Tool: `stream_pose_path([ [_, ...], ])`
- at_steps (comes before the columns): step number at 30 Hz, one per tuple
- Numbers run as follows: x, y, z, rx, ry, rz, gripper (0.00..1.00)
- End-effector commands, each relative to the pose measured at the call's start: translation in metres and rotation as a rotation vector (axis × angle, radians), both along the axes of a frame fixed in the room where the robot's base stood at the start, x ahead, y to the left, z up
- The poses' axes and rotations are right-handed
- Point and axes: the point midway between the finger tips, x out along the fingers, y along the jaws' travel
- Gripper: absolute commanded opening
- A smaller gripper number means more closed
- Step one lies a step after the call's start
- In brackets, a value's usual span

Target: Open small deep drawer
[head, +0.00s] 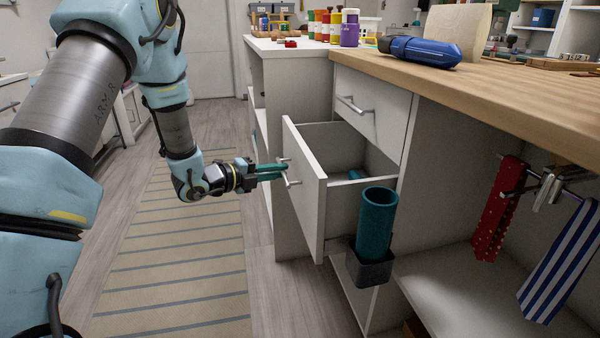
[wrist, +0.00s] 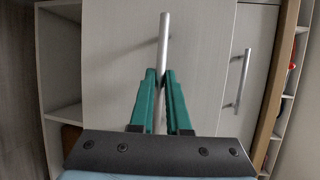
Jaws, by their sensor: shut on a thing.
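A white drawer (head: 306,190) stands pulled out from the cabinet under the wooden counter. Its inside shows, with a small teal thing (head: 355,174) in it. My gripper (head: 284,172) is at the drawer's front, its green fingers on the bar handle (head: 290,182). In the wrist view my gripper (wrist: 160,78) has its fingers on either side of the metal handle (wrist: 164,45), shut on it. The drawer front (wrist: 115,60) fills the middle of that view.
A closed drawer (head: 372,112) with its own handle is above the open one. A teal cylinder (head: 376,222) stands in a dark holder (head: 368,268) at the open drawer's right side. Ties (head: 498,210) hang at the right. The striped rug (head: 180,240) before the drawer is clear.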

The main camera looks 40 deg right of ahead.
Motion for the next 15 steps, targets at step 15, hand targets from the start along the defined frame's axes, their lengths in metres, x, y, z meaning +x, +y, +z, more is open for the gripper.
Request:
stream_pose_path([
  [15,0.012,0.032,0.0,0.001,0.0,-0.001,0.0],
])
